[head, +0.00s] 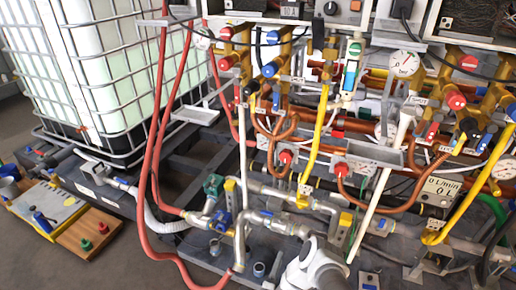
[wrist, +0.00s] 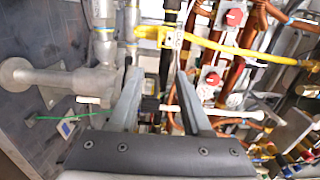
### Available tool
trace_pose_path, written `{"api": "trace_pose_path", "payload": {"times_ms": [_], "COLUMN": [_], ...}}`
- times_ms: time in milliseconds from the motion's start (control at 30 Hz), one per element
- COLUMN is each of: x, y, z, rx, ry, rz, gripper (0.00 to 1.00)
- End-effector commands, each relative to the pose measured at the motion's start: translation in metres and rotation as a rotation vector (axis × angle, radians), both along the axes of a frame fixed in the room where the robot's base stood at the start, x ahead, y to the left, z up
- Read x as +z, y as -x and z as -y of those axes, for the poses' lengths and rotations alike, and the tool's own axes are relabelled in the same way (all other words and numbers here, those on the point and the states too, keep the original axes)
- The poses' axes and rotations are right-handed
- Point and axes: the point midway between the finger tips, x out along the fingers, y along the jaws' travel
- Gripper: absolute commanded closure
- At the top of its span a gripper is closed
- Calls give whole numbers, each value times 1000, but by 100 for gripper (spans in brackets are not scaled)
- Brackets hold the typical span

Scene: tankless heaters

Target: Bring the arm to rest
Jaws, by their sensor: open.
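My gripper (wrist: 158,76) shows in the wrist view with its two grey fingers spread apart and nothing held between them. A dark hose and copper pipes show behind the gap between the fingers. The fingers point toward the pipework; I cannot tell how far off it is or whether they touch anything. In the head view a white rounded part, probably of my arm, rises at the bottom edge. I cannot make out the gripper clearly there.
Dense pipework surrounds the arm: a yellow pipe (wrist: 240,50), red hoses (head: 150,165), a pressure gauge (head: 404,63) and red-capped valves (head: 455,100). A caged white tank (head: 95,65) stands at the left.

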Motion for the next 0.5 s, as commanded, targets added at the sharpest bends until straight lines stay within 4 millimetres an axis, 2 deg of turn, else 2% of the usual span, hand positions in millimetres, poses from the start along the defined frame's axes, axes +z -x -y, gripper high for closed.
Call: {"api": "trace_pose_path", "payload": {"times_ms": [33, 100, 267, 400, 500], "x": [17, 30, 66, 108, 139], "y": [-24, -45, -93, -133, -155], "z": [-2, -7, -20, -32, -40], "rx": [26, 67, 171, 271, 340], "ry": [8, 22, 70, 135, 192], "rz": [5, -18, -73, -126, -166], "gripper": [51, 51, 51, 51, 51]}}
